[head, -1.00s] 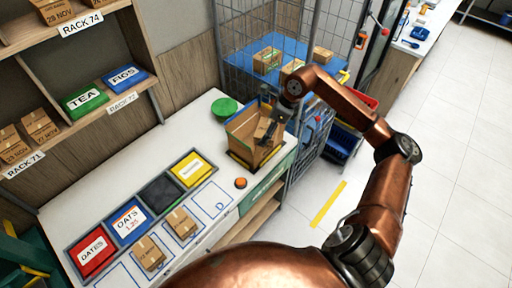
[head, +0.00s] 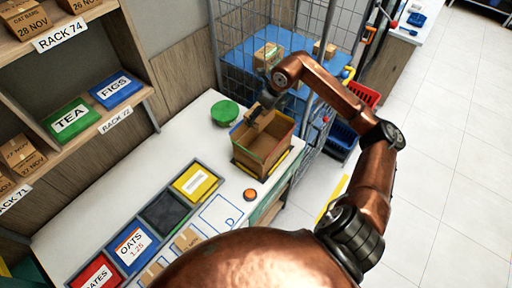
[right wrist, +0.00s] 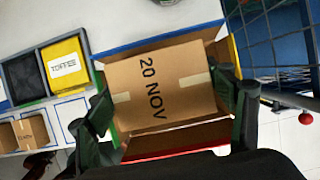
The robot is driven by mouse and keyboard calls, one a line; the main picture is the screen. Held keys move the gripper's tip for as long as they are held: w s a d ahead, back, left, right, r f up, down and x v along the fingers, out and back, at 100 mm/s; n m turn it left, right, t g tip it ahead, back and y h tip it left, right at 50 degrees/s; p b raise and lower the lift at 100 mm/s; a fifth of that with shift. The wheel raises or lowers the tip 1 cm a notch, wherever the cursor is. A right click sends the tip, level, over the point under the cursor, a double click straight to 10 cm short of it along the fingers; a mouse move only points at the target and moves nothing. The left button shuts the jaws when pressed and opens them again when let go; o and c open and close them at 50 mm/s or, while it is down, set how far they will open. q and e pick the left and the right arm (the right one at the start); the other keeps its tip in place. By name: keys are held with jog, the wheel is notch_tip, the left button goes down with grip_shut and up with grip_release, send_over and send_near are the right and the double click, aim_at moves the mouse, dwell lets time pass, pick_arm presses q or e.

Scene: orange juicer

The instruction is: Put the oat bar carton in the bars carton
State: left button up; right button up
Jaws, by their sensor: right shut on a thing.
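My right gripper (head: 266,98) is shut on a small brown carton (head: 259,116), taken as the oat bar carton. In the right wrist view the gripper (right wrist: 168,95) has a finger on each side of this carton (right wrist: 165,88), which reads "20 NOV". The open brown carton (head: 270,158), taken as the bars carton, stands on the white counter's far end. The held carton is over its back left part; whether it touches the rim or inside I cannot tell. In the wrist view the open carton's walls (right wrist: 185,137) show behind the held carton. My left gripper is not in view.
A green bowl (head: 224,113) stands left of the open carton. A yellow toffee bin (head: 197,181), a dark bin (head: 164,213) and an orange button (head: 250,195) are nearer. A wire cage (head: 240,50) with a blue shelf stands behind. The counter (head: 110,170) is clear at left.

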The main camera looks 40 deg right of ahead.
jog(key=x, duration=0.2)
jog(key=shift+s+d+f, duration=0.1)
jog(key=shift+d+f, duration=0.05)
jog(key=shift+f, duration=0.2)
jog(key=shift+s+f, duration=0.15)
jog(key=shift+f, duration=0.15)
send_over(255, 148)
jog(key=s, duration=0.2)
notch_tip(255, 148, down, 5)
jog(key=f, duration=0.3)
jog(key=f+p, duration=0.1)
jog(key=f, duration=0.2)
jog(key=f+p, duration=0.1)
jog(key=f, duration=0.2)
jog(key=shift+w+d, duration=0.2)
jog(key=shift+w, duration=0.05)
notch_tip(255, 148, down, 4)
jog(key=shift+r+p, duration=0.15)
jog(key=shift+p, duration=0.3)
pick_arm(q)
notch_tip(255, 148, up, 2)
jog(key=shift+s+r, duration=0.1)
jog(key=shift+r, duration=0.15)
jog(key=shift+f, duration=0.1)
pick_arm(e)
jog(key=shift+f, duration=0.25)
jog(key=o, duration=1.3)
